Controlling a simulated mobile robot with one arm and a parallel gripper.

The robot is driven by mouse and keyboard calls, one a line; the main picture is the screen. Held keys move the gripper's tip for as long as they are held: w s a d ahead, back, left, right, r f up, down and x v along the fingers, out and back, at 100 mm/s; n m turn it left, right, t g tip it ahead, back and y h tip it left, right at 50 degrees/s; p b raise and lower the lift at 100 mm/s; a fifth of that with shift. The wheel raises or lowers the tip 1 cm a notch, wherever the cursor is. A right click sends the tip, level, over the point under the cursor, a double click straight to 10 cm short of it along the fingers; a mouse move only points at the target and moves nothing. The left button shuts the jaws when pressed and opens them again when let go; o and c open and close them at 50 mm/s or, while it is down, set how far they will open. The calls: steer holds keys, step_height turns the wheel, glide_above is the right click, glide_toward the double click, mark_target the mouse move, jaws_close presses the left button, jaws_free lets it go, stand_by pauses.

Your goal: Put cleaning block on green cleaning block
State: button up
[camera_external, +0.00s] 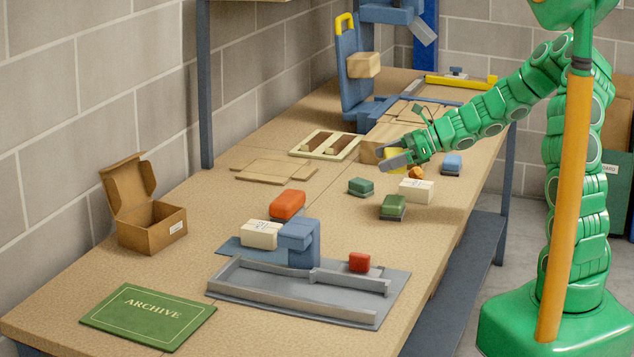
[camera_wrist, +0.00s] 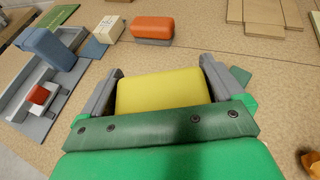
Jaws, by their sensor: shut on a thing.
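My gripper (camera_external: 398,156) is shut on a yellow block (camera_external: 393,152), held over the table toward the back. In the wrist view the yellow block (camera_wrist: 162,90) fills the space between the fingers of my gripper (camera_wrist: 158,78). Two green blocks are on the table in front of the gripper: one with a dark green base (camera_external: 361,187), and one with a grey base (camera_external: 394,205) nearer the camera. In the wrist view a green block (camera_wrist: 240,75) shows beside the right finger, partly hidden; which one I cannot tell.
A white block (camera_external: 416,190), a blue block (camera_external: 452,164) and an orange object (camera_external: 415,173) are near the green blocks. A red-orange block (camera_external: 287,204), blue stand (camera_external: 303,245) and grey tray (camera_external: 300,298) are toward the front. An open carton (camera_external: 152,225) is left.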

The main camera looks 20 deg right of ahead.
mark_target(386, 199)
steer(key=shift+s+a+f, duration=0.1)
steer(key=shift+s+f, duration=0.1)
steer(key=shift+f, duration=3.75)
steer(key=shift+f, duration=0.15)
steer(key=o, duration=0.7)
steer(key=shift+r, duration=0.2)
steer(key=v, duration=1.2)
steer(key=shift+w, duration=0.1)
